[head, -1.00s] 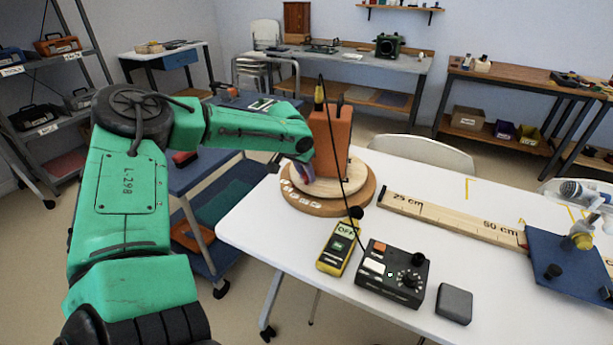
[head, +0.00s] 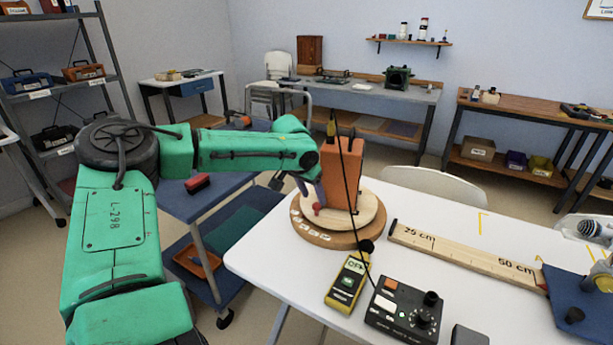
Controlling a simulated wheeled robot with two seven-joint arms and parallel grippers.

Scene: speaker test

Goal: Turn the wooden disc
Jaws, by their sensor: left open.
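The wooden disc (head: 371,213) is pale and round. It lies on a wider, darker round wooden base (head: 341,241) with white labels along its front-left rim, at the table's left end. A tall orange box, seemingly the speaker (head: 343,175), stands upright on the disc. My left gripper (head: 316,207) is open at the disc's left side, close beside the speaker's lower left. A small reddish part shows at its fingertips. I cannot tell whether the fingers touch the disc. My right gripper is out of view.
A yellow meter (head: 347,282) and a black control box (head: 405,309) with knobs stand in front of the disc. A wooden ruler (head: 465,255) lies to the right. A blue cart (head: 180,203) stands left of the white table (head: 290,284).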

